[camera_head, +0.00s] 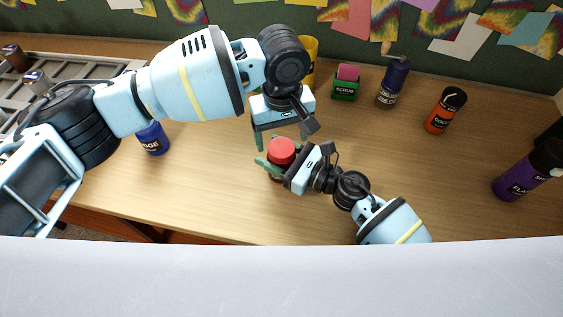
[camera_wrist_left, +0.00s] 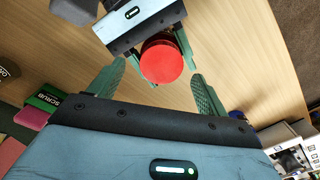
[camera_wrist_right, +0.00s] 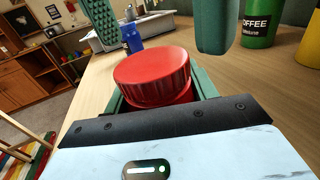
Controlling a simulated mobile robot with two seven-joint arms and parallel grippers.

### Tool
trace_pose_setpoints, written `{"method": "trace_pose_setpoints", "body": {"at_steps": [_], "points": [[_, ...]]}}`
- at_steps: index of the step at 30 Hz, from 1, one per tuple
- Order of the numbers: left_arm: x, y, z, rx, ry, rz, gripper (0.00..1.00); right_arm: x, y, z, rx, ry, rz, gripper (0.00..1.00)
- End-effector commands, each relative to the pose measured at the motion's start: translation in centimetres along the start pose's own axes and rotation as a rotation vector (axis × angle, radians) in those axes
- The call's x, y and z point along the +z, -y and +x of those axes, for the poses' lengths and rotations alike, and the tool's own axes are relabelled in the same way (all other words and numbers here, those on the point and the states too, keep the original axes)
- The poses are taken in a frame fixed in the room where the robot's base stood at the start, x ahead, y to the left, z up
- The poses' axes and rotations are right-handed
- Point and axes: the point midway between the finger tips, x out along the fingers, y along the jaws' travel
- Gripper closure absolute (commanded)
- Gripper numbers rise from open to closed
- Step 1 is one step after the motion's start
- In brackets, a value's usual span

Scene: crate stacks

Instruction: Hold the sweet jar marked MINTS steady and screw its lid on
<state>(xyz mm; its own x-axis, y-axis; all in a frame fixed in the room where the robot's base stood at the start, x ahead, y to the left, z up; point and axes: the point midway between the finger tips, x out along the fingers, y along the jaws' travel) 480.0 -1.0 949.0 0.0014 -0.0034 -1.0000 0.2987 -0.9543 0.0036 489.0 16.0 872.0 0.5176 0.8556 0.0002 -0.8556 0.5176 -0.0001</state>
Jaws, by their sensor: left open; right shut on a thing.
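The jar (camera_head: 275,178) stands on the wooden table near its front edge, mostly hidden by my grippers; its label is not readable. A round red lid (camera_head: 281,148) is on top of it; it also shows in the left wrist view (camera_wrist_left: 160,60) and right wrist view (camera_wrist_right: 152,72). I cannot tell how tightly the lid sits. My right gripper (camera_head: 268,158) is shut on the jar below the lid. My left gripper (camera_head: 281,138) is open just above, pointing down. Its fingers stand apart on either side of the lid, with visible gaps in the left wrist view.
A green SCRUB container (camera_head: 346,88), a dark blue bottle (camera_head: 393,84) and a yellow container (camera_head: 309,50) stand behind. An orange bottle (camera_head: 441,115) and a purple bottle (camera_head: 520,178) are right. A blue bottle (camera_head: 153,138) and a metal rack (camera_head: 85,70) are left.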

Motion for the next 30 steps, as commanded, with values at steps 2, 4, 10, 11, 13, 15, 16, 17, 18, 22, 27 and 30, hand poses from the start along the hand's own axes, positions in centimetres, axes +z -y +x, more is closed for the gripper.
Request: {"method": "trace_pose_setpoints", "body": {"at_steps": [2,4,10,11,13,15,16,17,18,22,27,30], "points": [[0.0,0.0,-0.9,0.000,0.000,-0.001,0.23,-0.1,0.0,0.0,0.000,-0.001,0.001,1.00],[0.0,0.0,-1.5,-0.001,0.001,-0.001,0.23,-0.1,0.0,0.0,0.000,-0.001,0.001,1.00],[0.0,0.1,-1.9,-0.003,0.001,-0.002,0.23,-0.1,0.1,-0.1,-0.001,-0.001,0.001,1.00],[0.0,0.1,-1.9,-0.004,0.001,-0.003,0.23,-0.1,0.1,-0.1,-0.001,-0.001,0.001,1.00],[-0.1,0.1,-1.9,-0.004,0.001,-0.003,0.23,-0.1,0.1,-0.1,-0.002,-0.001,0.001,1.00],[-0.1,0.1,-1.9,-0.004,0.001,-0.003,0.25,-0.1,0.1,-0.1,-0.002,-0.001,0.000,1.00],[-0.1,0.1,-2.0,-0.004,0.001,-0.006,0.25,-0.1,0.1,-0.1,-0.002,-0.001,0.000,1.00],[-0.1,0.1,-2.0,-0.003,0.001,-0.012,0.25,-0.1,0.1,-0.1,-0.002,-0.001,0.000,1.00],[-0.1,0.1,-2.3,-0.003,0.000,-0.027,0.25,-0.1,0.1,-0.1,-0.002,-0.001,0.000,1.00],[-0.1,0.1,-3.5,-0.003,-0.001,-0.124,0.25,-0.1,0.1,-0.1,-0.003,-0.001,0.000,1.00],[0.0,0.1,-5.0,-0.003,-0.001,-0.247,0.25,-0.1,0.1,-0.1,-0.003,-0.001,0.000,1.00],[0.0,0.1,-5.4,-0.003,0.000,-0.281,0.25,-0.1,0.1,-0.1,-0.003,-0.001,0.000,1.00]]}}
